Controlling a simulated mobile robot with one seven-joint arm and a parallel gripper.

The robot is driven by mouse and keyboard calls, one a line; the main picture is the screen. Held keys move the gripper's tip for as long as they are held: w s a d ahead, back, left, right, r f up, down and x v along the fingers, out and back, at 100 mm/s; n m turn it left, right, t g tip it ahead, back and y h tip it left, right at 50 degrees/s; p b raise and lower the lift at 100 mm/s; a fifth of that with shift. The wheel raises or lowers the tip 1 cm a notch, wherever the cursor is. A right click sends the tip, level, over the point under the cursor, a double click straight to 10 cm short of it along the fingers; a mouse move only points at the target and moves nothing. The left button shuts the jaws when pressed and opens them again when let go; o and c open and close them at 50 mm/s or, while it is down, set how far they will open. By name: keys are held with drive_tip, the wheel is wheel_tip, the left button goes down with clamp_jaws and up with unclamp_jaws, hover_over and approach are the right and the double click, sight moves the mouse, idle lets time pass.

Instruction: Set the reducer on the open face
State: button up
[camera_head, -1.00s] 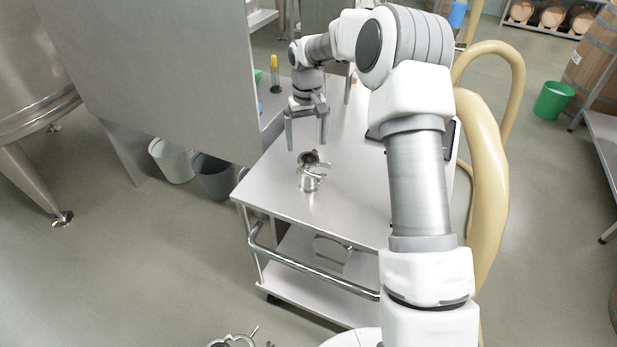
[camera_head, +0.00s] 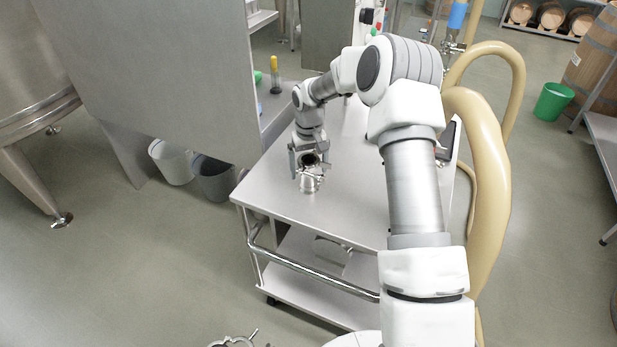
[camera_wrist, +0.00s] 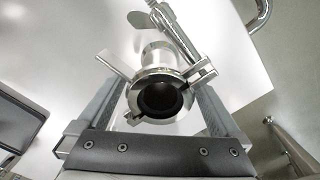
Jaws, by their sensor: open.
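A shiny steel fitting (camera_head: 311,184), which I take to be the reducer, stands on top of the steel cart. In the wrist view the fitting (camera_wrist: 153,58) shows a round dark mouth facing the camera, with a clamp and a long wing-nut handle around its rim. My gripper (camera_head: 309,171) is down at the fitting and open. In the wrist view its fingers (camera_wrist: 160,90) lie to either side of the fitting; I cannot tell whether they touch it. A clamp-like metal part (camera_head: 232,342) shows at the bottom edge, mostly cut off; I cannot tell whether it belongs to the open face.
The cart top (camera_head: 275,190) is clear in front of the fitting. A dark flat device (camera_head: 446,140) lies at the cart's right. A large steel panel (camera_head: 150,75) stands left, with bins (camera_head: 213,178) below. A thick beige hose (camera_head: 483,190) runs along the right.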

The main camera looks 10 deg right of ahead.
clamp_jaws()
drive_tip(key=shift+r, duration=0.1)
idle(0.4)
